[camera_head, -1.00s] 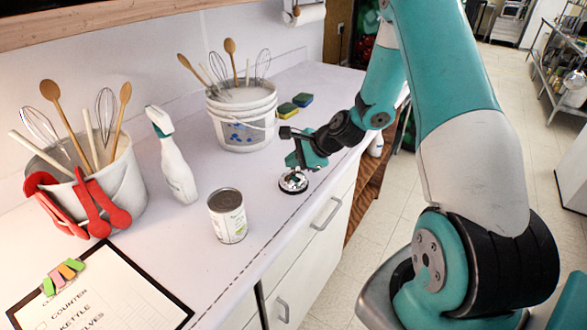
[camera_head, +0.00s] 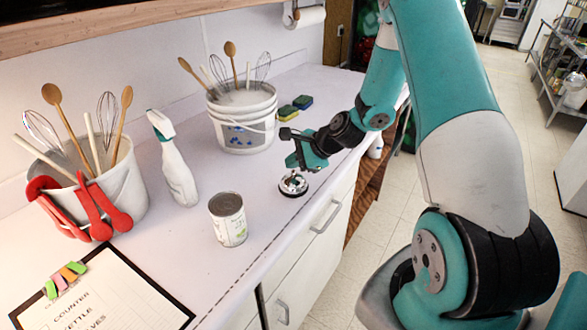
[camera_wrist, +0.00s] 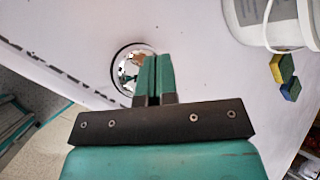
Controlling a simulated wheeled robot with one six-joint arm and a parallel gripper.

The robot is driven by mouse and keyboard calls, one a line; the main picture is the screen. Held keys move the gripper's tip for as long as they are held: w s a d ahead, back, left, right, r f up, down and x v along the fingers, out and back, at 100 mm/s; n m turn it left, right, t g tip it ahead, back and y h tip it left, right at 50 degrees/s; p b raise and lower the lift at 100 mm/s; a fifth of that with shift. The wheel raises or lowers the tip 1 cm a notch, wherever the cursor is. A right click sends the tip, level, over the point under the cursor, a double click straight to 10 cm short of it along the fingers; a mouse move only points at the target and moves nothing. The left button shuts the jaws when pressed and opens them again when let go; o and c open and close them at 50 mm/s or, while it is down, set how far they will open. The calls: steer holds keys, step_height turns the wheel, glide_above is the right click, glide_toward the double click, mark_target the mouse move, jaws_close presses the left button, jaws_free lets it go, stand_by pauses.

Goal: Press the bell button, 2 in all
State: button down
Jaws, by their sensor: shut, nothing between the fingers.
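The bell (camera_head: 293,184) is a small silver dome on a dark base, standing on the white counter near its front edge. It also shows in the wrist view (camera_wrist: 128,68), partly hidden behind my fingertips. My gripper (camera_head: 298,164) is shut and empty, just above the bell. In the wrist view its fingers (camera_wrist: 153,75) lie side by side and overlap the right part of the dome. I cannot tell whether the fingertips touch the bell's button, which is hidden.
A can (camera_head: 228,219) stands left of the bell, with a spray bottle (camera_head: 178,172) behind it. A white bucket of utensils (camera_head: 243,120) and sponges (camera_head: 296,107) are farther back. A second utensil bucket (camera_head: 126,185) and a clipboard (camera_head: 150,300) are at left.

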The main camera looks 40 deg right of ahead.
mark_target(294, 173)
steer(key=shift+r, duration=0.3)
step_height(294, 173, up, 5)
steer(key=p, duration=0.4)
steer(key=shift+p, duration=0.35)
stand_by(0.5)
steer(key=s+a+r+n+g+b, duration=0.1)
steer(key=s+a+r+n+g, duration=0.1)
steer(key=s+a+r+n, duration=0.25)
steer(key=s+a+r+n+g+y+b, duration=0.1)
steer(key=s+a+r+n, duration=0.15)
steer(key=a+n, duration=0.4)
steer(key=s+a+r+n+g, duration=0.2)
steer(key=a+r+n, duration=0.2)
steer(key=a, duration=0.3)
steer(key=s+a+r+n+g+b, duration=0.1)
steer(key=s+a+r+n, duration=0.1)
steer(key=s+n, duration=0.4)
steer(key=s+a+r+n+g+h+b, duration=0.1)
steer(key=s+a+r+n, duration=0.2)
steer(key=s, duration=0.9)
steer(key=a+n, duration=0.1)
steer(key=n, duration=0.2)
steer(key=shift+s+n+g+h, duration=0.3)
steer(key=shift+g, duration=0.1)
